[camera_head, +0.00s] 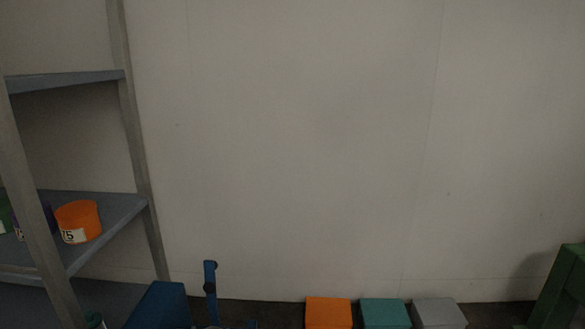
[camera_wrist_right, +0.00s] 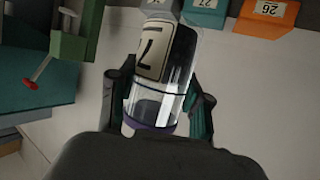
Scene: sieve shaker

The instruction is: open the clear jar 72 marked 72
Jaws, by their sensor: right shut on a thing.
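The clear jar (camera_wrist_right: 154,106) is in the right wrist view, a transparent cylinder with a white label on which a "7" shows and a purple band at its near end. The rest of the label is out of sight around the curve. My right gripper (camera_wrist_right: 160,90) is shut on the jar, one finger on each side of it. The jar's far end reaches toward the top edge of the view. In the head view neither the jar nor a gripper shows. My left gripper is not in view.
In the right wrist view, an orange box (camera_wrist_right: 266,14) and a teal box (camera_wrist_right: 204,12) lie beyond the jar. A green fixture with a red lever (camera_wrist_right: 42,68) is at left. In the head view, a shelf (camera_head: 122,207) holds an orange container (camera_head: 79,217).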

